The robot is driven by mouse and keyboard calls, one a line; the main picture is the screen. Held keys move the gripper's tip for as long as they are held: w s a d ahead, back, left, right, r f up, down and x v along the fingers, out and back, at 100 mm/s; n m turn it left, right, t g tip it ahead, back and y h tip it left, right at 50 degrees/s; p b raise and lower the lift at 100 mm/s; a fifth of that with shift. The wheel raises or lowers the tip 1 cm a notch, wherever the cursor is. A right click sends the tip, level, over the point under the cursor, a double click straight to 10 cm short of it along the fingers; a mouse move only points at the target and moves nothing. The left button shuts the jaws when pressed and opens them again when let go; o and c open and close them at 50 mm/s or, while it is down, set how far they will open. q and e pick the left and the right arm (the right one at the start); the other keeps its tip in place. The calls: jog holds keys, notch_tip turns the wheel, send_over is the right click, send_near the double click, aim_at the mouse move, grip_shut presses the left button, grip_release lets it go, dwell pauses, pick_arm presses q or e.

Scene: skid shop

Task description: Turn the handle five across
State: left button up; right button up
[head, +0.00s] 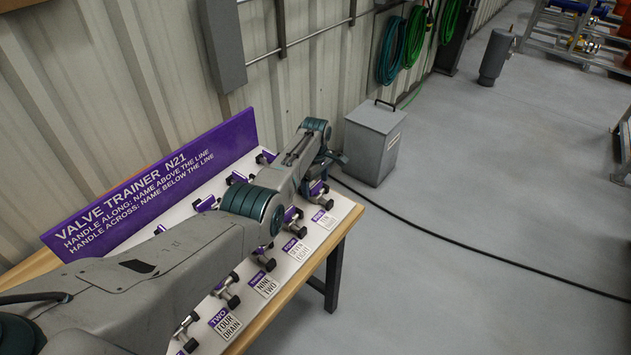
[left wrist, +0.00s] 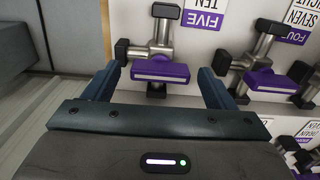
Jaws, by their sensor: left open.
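The handle of valve five is a purple bar; it shows in the left wrist view (left wrist: 160,72) and at the far right end of the front row in the head view (head: 318,187). In the wrist view the bar lies left to right over a steel fitting with black end caps. The white and purple FIVE label (left wrist: 205,14) is beside it, upside down. My left gripper (left wrist: 161,85) is open, with one dark finger at each side of the bar and visible gaps. In the head view my left gripper (head: 335,160) is partly hidden by its wrist. My right gripper is not in view.
The white panel with the purple VALVE TRAINER N21 sign (head: 150,190) stands on a wooden bench (head: 344,232). Valve four (left wrist: 257,75) is close on the right in the wrist view. A grey bin (head: 372,142) and a black cable (head: 470,245) are beyond the bench. The floor at right is mostly clear.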

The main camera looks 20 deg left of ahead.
aim_at(315, 184)
pick_arm(q)
jog(key=shift+r, duration=0.5)
notch_tip(315, 184, up, 10)
jog(key=b, duration=0.1)
jog(key=shift+f, duration=0.1)
dwell(0.9)
